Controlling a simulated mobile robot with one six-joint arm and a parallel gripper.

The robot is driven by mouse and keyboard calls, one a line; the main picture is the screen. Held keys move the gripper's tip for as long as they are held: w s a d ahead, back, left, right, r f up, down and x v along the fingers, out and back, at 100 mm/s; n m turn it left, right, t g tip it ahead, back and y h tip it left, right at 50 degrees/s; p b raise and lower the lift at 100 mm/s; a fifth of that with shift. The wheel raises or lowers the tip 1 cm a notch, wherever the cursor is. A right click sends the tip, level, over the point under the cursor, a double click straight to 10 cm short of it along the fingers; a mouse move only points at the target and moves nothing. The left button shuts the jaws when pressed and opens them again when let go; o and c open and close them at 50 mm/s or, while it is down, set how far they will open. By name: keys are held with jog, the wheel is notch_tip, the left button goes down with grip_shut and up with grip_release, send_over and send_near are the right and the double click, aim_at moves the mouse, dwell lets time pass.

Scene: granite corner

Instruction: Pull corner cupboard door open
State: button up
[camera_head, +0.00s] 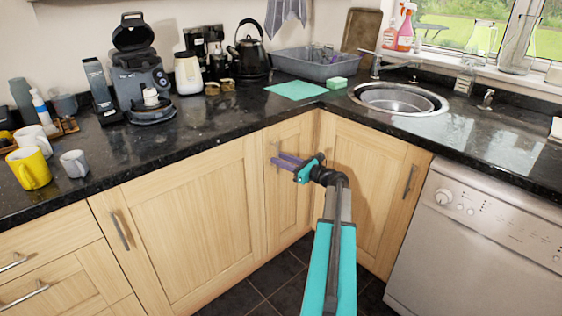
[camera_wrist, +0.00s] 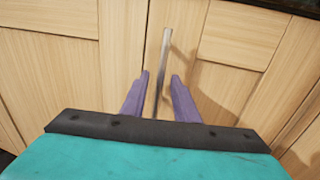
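The corner cupboard door (camera_head: 284,205) is a narrow pale wood door at the inner corner, and it looks shut. Its slim metal bar handle (camera_wrist: 164,50) stands upright in the wrist view. My gripper (camera_head: 281,160) has purple fingers and is at the upper part of this door. In the wrist view my gripper (camera_wrist: 159,76) is open, with one finger on each side of the handle and a visible gap on both sides. The handle's lower end is hidden behind the gripper body. In the head view the handle is mostly hidden by the fingers.
A wide cupboard door (camera_head: 195,220) is to the left and another door (camera_head: 365,180) to the right, with a dishwasher (camera_head: 480,245) beyond it. The black worktop (camera_head: 215,125) overhangs above. Dark floor tiles (camera_head: 280,275) below look clear.

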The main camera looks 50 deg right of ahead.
jog(key=shift+c, duration=0.3)
grip_shut()
jog(key=shift+a, duration=0.15)
